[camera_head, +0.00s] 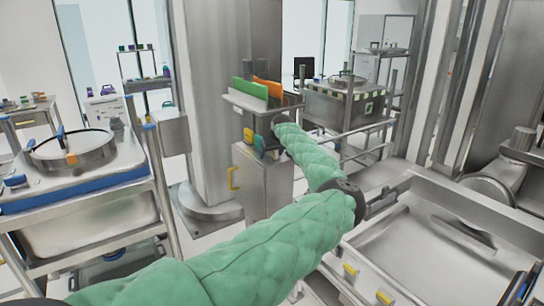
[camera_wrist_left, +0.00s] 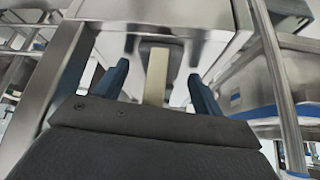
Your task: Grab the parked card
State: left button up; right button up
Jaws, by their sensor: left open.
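A green card (camera_head: 250,88) and an orange card (camera_head: 268,88) stand upright in a grey holder (camera_head: 245,104) on the column. Smaller yellow and blue pieces (camera_head: 252,138) show below it. My left gripper (camera_head: 279,124) is beside the right part of the holder in the head view, its fingers mostly hidden behind the arm. In the left wrist view its two blue fingers (camera_wrist_left: 159,76) are open, with a narrow cream strip (camera_wrist_left: 156,76) between them and a gap on each side. I cannot tell whether this strip is the parked card. My right gripper is not in view.
A steel cabinet (camera_head: 262,185) with a yellow handle stands below the holder. A lidded vessel cart (camera_head: 75,150) is at the left, a steel bin cart (camera_head: 345,100) behind. A large steel tray (camera_head: 440,255) fills the lower right.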

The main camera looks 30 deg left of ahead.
pick_arm(q)
jog(key=c, duration=1.2)
jog(key=shift+o, duration=0.2)
